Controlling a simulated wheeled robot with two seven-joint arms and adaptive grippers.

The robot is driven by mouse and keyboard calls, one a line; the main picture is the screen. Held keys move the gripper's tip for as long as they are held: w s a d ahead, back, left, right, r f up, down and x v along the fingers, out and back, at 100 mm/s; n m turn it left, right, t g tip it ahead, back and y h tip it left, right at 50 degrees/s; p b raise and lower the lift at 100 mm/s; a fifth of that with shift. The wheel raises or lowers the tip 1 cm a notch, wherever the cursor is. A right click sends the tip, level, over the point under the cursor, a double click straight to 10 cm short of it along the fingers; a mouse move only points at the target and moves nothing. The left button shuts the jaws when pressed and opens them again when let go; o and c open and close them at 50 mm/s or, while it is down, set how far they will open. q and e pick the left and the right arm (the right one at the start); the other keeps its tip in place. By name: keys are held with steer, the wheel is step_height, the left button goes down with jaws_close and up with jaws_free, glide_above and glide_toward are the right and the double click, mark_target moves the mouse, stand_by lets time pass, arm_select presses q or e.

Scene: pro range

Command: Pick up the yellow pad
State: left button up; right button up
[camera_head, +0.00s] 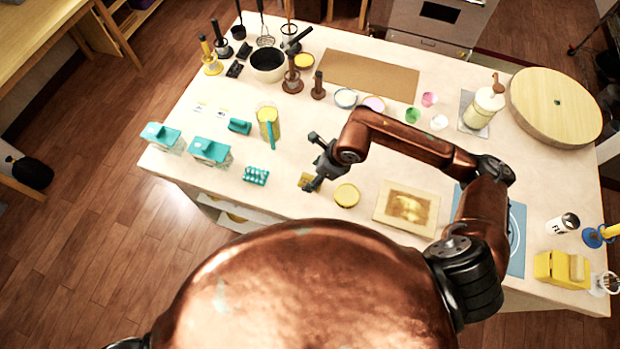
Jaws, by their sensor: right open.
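A small square yellow pad (304,179) lies on the table near its front edge, partly covered by a finger of my right gripper. A round yellow disc (347,195) lies just right of it; I cannot tell for certain which of the two is the yellow pad. My right gripper (313,162) is open and empty, with its fingers spread to the left over the table beside the square pad. I cannot tell whether the lower finger touches the pad. My left gripper is out of view.
A teal studded block (256,176) stands left of the pad, and a framed tan panel (407,208) lies to its right. A yellow container (268,122), teal boxes (210,150) and a large round wooden board (556,106) stand on the table (215,103). Bare table lies between the teal block and pad.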

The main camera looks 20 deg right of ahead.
mark_target(310, 177)
steer(key=x, duration=0.4)
steer(key=shift+p, duration=0.3)
steer(key=shift+f, duration=0.1)
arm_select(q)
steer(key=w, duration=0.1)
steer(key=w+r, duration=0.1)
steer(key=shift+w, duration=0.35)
arm_select(e)
steer(key=shift+w+f, duration=0.15)
steer(key=c, duration=0.7)
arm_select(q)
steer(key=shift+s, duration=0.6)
arm_select(e)
steer(key=c, duration=0.5)
